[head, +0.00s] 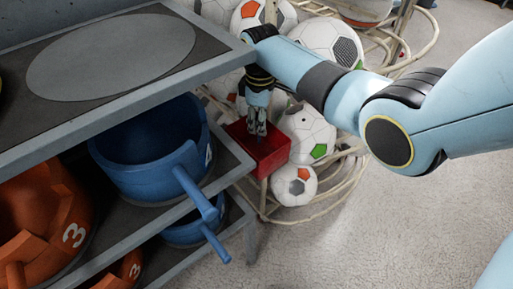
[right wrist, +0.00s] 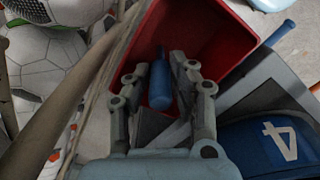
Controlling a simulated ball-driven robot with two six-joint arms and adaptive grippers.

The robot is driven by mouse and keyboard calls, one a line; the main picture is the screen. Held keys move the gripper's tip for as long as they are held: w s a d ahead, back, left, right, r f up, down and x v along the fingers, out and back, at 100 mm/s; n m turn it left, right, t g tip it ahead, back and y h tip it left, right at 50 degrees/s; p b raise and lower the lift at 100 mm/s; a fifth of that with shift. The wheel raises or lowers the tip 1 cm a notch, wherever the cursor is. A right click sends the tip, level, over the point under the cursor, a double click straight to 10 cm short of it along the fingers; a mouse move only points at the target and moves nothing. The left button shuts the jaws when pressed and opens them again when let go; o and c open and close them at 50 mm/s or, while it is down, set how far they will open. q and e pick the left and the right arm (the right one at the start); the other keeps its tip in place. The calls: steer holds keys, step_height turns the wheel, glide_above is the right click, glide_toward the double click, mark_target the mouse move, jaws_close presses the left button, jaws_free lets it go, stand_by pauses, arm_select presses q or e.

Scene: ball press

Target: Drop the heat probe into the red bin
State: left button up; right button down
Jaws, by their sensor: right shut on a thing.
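The red bin (head: 272,161) sits by the shelf corner in the head view, beside the soccer balls. It fills the upper middle of the right wrist view (right wrist: 222,25). My right gripper (head: 258,131) points down over the bin's opening. In the right wrist view its two fingers (right wrist: 160,75) are on either side of a blue, bottle-shaped heat probe (right wrist: 160,84), shut on it. The red bin interior is behind the probe. How far the probe reaches below the rim cannot be told. My left gripper is not in view.
A grey shelf rack (head: 105,112) stands at left, its edge near the bin. It holds blue containers (head: 140,175) and orange ones (head: 45,215). Soccer balls (head: 325,42) in a pale wire rack crowd behind and right of the bin. The floor (head: 400,230) at lower right is clear.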

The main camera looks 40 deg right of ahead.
steer(key=shift+f, duration=0.35)
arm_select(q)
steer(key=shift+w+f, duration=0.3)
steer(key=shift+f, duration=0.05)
arm_select(e)
steer(key=c, duration=1.2)
jaws_free()
steer(key=shift+o, duration=0.7)
steer(key=shift+r, duration=0.2)
step_height(320, 180, up, 12)
steer(key=shift+f, duration=0.15)
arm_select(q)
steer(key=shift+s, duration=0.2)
